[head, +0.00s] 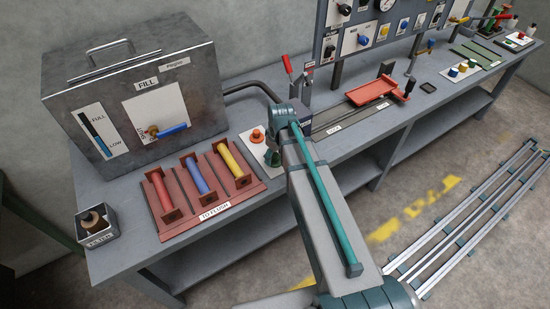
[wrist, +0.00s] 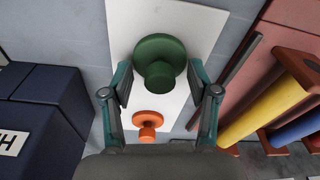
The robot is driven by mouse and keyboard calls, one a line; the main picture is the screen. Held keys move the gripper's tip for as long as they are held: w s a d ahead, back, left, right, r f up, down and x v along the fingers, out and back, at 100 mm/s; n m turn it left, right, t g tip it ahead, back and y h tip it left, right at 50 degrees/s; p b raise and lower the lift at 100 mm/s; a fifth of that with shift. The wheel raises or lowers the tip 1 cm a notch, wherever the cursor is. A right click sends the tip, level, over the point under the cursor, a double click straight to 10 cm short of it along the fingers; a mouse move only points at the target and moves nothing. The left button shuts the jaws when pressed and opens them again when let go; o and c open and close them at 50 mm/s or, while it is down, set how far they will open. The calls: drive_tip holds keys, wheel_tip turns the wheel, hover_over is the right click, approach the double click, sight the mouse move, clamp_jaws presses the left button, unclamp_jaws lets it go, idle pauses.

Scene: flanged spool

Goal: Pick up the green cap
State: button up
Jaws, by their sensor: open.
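The green cap (wrist: 160,61) has a wide round flange and a narrower round knob. In the wrist view it lies over a white plate (wrist: 122,24), between and slightly beyond my gripper's fingertips. My gripper (wrist: 161,84) is open, one finger on each side of the cap's knob, with visible gaps and nothing held. How far the fingertips are above the plate is hard to tell. In the head view my arm hides most of this spot.
An orange cap (wrist: 148,122) sits on the same plate close to my fingers; it also shows in the head view (head: 257,136). A red-brown rack (head: 178,222) with red, blue and yellow spools stands left of it. A dark blue block (wrist: 42,105) is on the other side.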

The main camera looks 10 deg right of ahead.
clamp_jaws()
idle(0.4)
